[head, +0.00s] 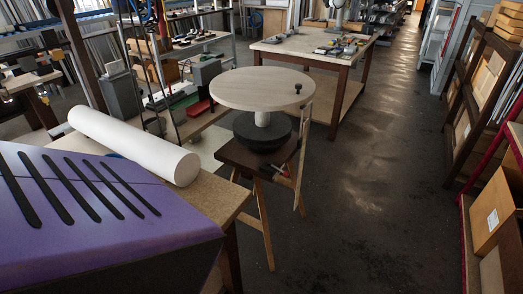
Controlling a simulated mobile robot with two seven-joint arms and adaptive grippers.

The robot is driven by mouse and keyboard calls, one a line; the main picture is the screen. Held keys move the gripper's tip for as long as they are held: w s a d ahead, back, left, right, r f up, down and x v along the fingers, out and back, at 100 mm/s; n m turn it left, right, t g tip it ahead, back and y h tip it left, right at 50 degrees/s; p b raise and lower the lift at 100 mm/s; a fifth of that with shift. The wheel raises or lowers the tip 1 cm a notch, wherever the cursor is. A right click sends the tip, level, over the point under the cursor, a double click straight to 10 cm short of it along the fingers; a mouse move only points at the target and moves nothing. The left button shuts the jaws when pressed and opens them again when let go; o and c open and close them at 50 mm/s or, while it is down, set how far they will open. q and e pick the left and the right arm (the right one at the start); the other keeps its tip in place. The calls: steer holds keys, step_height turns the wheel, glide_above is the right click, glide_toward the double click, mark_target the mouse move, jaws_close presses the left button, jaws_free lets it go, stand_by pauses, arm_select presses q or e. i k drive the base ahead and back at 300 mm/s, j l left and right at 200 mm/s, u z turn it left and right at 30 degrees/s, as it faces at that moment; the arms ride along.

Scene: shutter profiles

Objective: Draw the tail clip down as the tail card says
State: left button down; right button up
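Neither of my grippers is in the head view, and no arm of mine shows clearly. I cannot make out a tail clip or a tail card here. A round pale disc (255,88) sits level on a dark rounded base (260,134) on a wooden stand (265,160). A small black knob (298,87) shows at the disc's right edge.
A purple surface with several dark slots (90,225) fills the lower left. Behind it a white roll (135,145) lies on a wooden bench (215,190). A cluttered table (297,47) stands behind; shelves (489,75) line the right. The floor (365,200) between is clear.

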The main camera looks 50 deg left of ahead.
mark_target(299, 141)
steer(key=j+u, duration=0.1)
steer(key=u, duration=0.35)
steer(key=i+u, duration=0.15)
steer(key=u, duration=0.3)
steer(key=i+u, duration=0.1)
steer(key=u, duration=0.4)
steer(key=i+u, duration=0.1)
steer(key=i, duration=0.1)
